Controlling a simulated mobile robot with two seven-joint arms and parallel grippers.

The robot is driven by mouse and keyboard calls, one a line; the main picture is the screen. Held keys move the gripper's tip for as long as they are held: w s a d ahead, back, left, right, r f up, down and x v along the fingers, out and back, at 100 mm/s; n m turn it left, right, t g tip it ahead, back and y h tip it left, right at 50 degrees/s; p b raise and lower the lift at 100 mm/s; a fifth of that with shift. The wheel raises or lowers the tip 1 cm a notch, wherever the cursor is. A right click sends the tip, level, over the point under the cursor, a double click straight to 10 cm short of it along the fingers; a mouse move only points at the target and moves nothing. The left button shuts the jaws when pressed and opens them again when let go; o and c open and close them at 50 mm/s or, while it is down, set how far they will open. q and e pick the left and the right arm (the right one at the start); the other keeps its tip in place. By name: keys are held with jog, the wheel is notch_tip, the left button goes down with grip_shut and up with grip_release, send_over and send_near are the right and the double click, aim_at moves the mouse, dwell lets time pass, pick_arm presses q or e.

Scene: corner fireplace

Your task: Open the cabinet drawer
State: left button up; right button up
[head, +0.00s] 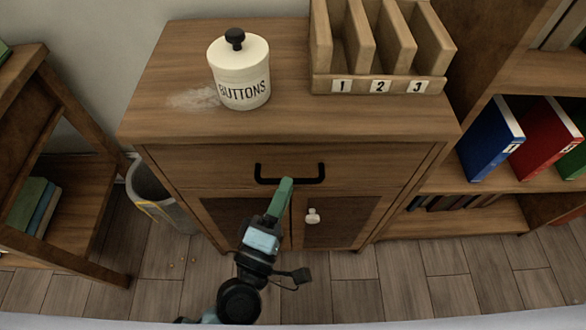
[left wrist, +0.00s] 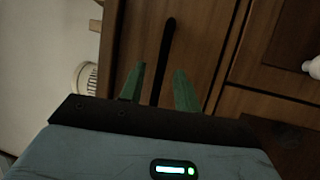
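The wooden cabinet (head: 300,130) has one wide drawer (head: 215,166) below its top, and the drawer looks closed. A black bar handle (head: 308,180) is on the drawer front. My left gripper (head: 286,184) reaches up to the handle from below and overlaps it in the head view. In the left wrist view its two green fingers (left wrist: 158,88) are apart, with the black handle (left wrist: 166,50) running between them. I cannot tell whether the fingers touch it. My right gripper is not in view.
A white "BUTTONS" jar (head: 240,75) and a numbered wooden sorter (head: 380,50) stand on the cabinet. Below the drawer are doors with a white knob (head: 312,216). A bin (head: 158,190) and shelf (head: 75,180) stand left, a bookshelf (head: 480,195) right.

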aim_at(293, 173)
pick_arm(q)
jog(key=shift+x, duration=2.45)
grip_shut()
